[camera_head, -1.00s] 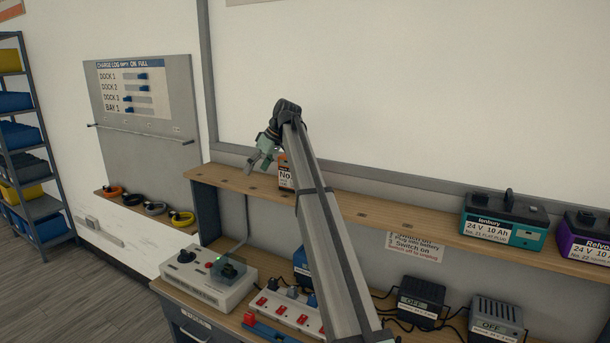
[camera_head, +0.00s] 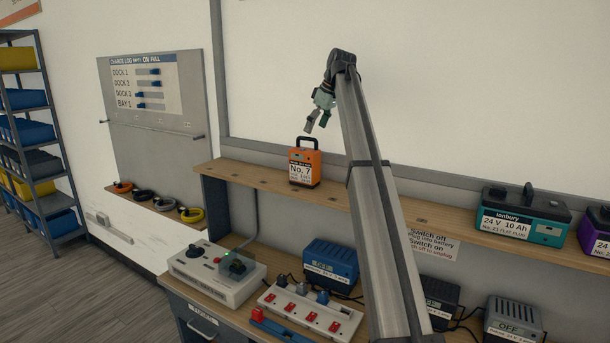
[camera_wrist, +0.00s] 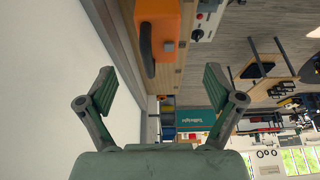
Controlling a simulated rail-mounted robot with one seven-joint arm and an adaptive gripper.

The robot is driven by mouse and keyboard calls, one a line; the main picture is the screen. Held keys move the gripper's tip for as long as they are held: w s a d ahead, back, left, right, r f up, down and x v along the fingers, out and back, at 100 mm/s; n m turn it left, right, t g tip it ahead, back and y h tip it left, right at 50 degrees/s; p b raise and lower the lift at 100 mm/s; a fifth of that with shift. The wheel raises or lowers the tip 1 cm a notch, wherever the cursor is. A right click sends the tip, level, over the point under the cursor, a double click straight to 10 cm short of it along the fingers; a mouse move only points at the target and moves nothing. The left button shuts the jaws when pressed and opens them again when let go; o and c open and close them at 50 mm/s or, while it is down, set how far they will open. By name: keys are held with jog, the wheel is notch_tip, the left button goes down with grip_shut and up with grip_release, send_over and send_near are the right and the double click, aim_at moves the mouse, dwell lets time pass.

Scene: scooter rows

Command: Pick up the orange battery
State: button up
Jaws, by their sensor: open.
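The orange battery (camera_head: 305,168) stands upright on the wooden shelf, with a dark carry handle on top and a white label reading No. 7. My gripper (camera_head: 316,124) is open and empty, above the battery and slightly to its right in the head view, apart from it. In the wrist view the battery (camera_wrist: 166,28) shows at the top edge with its dark handle (camera_wrist: 147,50), beyond the open fingers of my gripper (camera_wrist: 160,92). Part of the battery is cut off there.
The shelf (camera_head: 415,220) also carries a teal battery (camera_head: 515,214) and a purple one (camera_head: 598,232) at the right. Below, the bench holds a tester (camera_head: 212,272), a power strip (camera_head: 305,310) and several chargers. The shelf beside the orange battery is bare.

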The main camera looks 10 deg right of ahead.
aim_at(306, 149)
jog(key=p+x, duration=0.2)
jog(key=x, duration=0.3)
jog(key=p+x, duration=0.2)
jog(key=x, duration=0.3)
jog(key=shift+w+a+f+p, duration=0.2)
jog(key=shift+w+f+p, duration=0.1)
jog(key=shift+p, duration=0.05)
grip_shut()
jog(key=shift+r, duration=0.1)
